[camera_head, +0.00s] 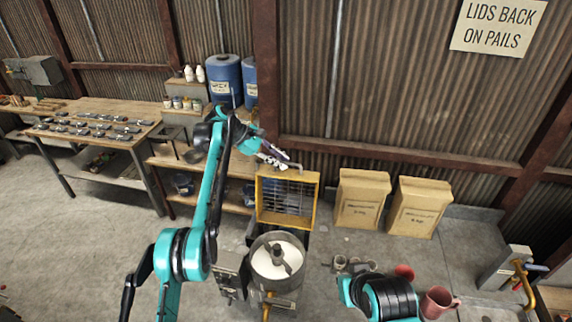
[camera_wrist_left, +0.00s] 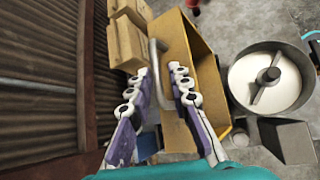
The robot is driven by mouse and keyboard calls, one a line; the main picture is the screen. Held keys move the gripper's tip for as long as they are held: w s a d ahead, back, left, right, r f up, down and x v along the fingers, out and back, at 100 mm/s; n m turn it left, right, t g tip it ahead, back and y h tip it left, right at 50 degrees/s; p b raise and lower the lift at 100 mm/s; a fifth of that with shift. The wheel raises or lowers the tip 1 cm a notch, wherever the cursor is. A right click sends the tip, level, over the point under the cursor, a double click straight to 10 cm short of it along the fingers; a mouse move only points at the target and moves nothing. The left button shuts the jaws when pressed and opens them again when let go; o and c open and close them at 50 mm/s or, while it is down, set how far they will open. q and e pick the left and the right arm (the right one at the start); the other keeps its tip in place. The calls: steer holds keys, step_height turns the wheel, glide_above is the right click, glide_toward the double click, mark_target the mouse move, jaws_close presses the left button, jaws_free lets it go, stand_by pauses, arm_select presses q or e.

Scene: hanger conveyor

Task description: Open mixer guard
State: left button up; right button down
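The mixer guard (camera_head: 261,203) is a yellow frame with a wire grid. It stands upright behind the round mixer bowl (camera_head: 278,262), whose pale contents and central hub are uncovered. In the left wrist view the guard (camera_wrist_left: 203,62) shows as a yellow box beside the bowl (camera_wrist_left: 268,79). A grey bar handle (camera_wrist_left: 154,52) sits on the guard. My left gripper (camera_head: 274,158) is at the guard's top edge. Its fingers (camera_wrist_left: 161,76) are apart, with the handle between them; contact cannot be told.
Blue drums (camera_head: 224,78) and a wooden bench (camera_head: 90,125) with metal parts are on the left.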

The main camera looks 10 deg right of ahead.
arm_select(q)
steer(key=a, duration=1.2)
steer(key=shift+w, duration=0.1)
steer(key=s+a+f+m+t+y+b, duration=0.25)
steer(key=s+f+b, duration=0.25)
steer(key=s+b, duration=0.5)
steer(key=s+a+f+m+t+y+b, duration=0.25)
steer(key=s+f+m+b, duration=0.2)
steer(key=s+b, duration=0.5)
steer(key=s+a+f+m+t+y+b, duration=0.1)
steer(key=s+a+f+m+y+b, duration=0.1)
steer(key=s+f+b, duration=0.6)
steer(key=s+a+f+m+t+y+b, duration=0.1)
steer(key=s+a+f+m+b, duration=0.3)
steer(key=s+f, duration=1.1)
step_height(320, 180, down, 6)
steer(key=a+y+b, duration=0.1)
steer(key=b, duration=0.2)
steer(key=shift+a+y+b, duration=0.25)
steer(key=shift+y+b, duration=0.05)
steer(key=shift+b, duration=0.1)
